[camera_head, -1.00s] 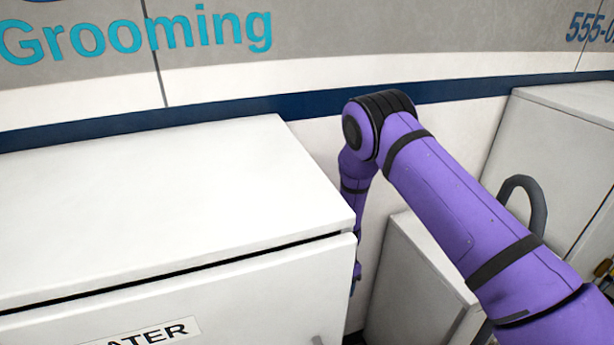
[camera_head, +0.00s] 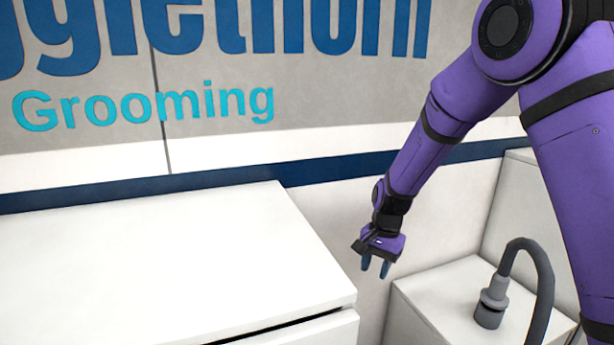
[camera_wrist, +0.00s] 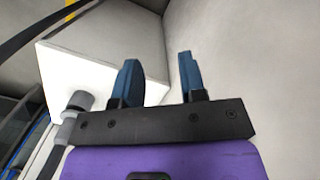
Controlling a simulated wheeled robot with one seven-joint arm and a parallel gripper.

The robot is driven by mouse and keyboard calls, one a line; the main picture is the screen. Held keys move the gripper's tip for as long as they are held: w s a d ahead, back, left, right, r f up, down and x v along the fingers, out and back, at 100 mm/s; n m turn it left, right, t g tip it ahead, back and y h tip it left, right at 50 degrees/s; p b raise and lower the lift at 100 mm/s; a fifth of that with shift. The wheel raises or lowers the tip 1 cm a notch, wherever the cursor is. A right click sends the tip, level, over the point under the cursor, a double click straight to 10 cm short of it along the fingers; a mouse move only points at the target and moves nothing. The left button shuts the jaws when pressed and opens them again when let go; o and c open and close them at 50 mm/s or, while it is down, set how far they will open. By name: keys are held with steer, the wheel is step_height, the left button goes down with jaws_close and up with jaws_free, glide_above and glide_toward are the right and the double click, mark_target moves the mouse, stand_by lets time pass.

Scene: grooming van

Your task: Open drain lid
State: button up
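No drain lid can be made out in either view. My gripper (camera_head: 375,266) hangs pointing down in the head view, in the gap between a large white cabinet (camera_head: 150,275) and a lower white box (camera_head: 440,285). Its two blue fingers are apart with nothing between them, and it also shows open in the wrist view (camera_wrist: 158,72). A grey hose (camera_head: 541,270) ends in a grey fitting (camera_head: 491,300) on top of the white box, to the right of my gripper. The same fitting shows left of the fingers in the wrist view (camera_wrist: 79,101).
A wall with lettering and a dark blue stripe (camera_head: 190,186) stands behind. The large cabinet's flat top is bare. A taller white unit (camera_head: 505,215) stands at the right behind the hose. The hose arches up near my arm.

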steer(key=s+d+r+n+t, duration=0.2)
steer(key=s+d+r, duration=0.3)
steer(key=r, duration=0.5)
steer(key=s+d+r+n+t, duration=0.1)
steer(key=s+d+r+n, duration=0.15)
steer(key=s+r, duration=0.65)
steer(key=s+d+r+t, duration=0.1)
steer(key=s+d+r, duration=0.1)
steer(key=s, duration=0.3)
steer(key=s+d+r+n+t+h, duration=0.1)
steer(key=s+d+r, duration=0.1)
steer(key=s, duration=0.4)
steer(key=s+d+r+n+t, duration=0.1)
steer(key=s+d+r, duration=0.1)
steer(key=s, duration=0.3)
steer(key=shift+s+d+r, duration=0.25)
steer(key=shift+s+r, duration=0.15)
steer(key=shift+r, duration=0.2)
